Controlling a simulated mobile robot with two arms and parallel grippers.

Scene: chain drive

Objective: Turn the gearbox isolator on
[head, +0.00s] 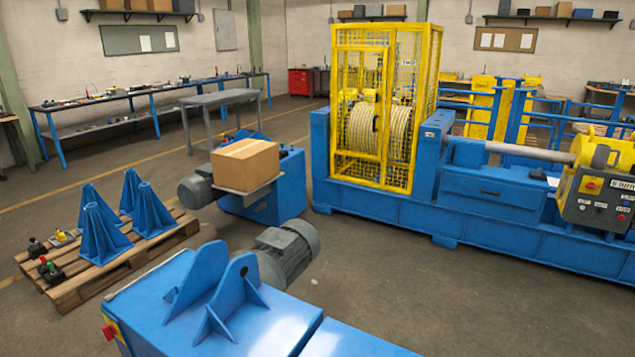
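A red switch on a yellow plate (109,328) is fixed to the left end of the blue machine in the foreground. It is small, and its on or off position cannot be told. A second red and yellow switch (591,185) sits on the grey control panel (598,203) at the far right. No readable label shows which one is the gearbox isolator. Neither of my grippers is in view.
The blue foreground machine (260,325) fills the bottom, with a grey motor (287,250) behind it. A pallet (75,292) with blue stands lies left. A cardboard box (245,163) rests on a blue unit. A yellow cage (385,50) stands behind. Open floor (430,290) lies centre right.

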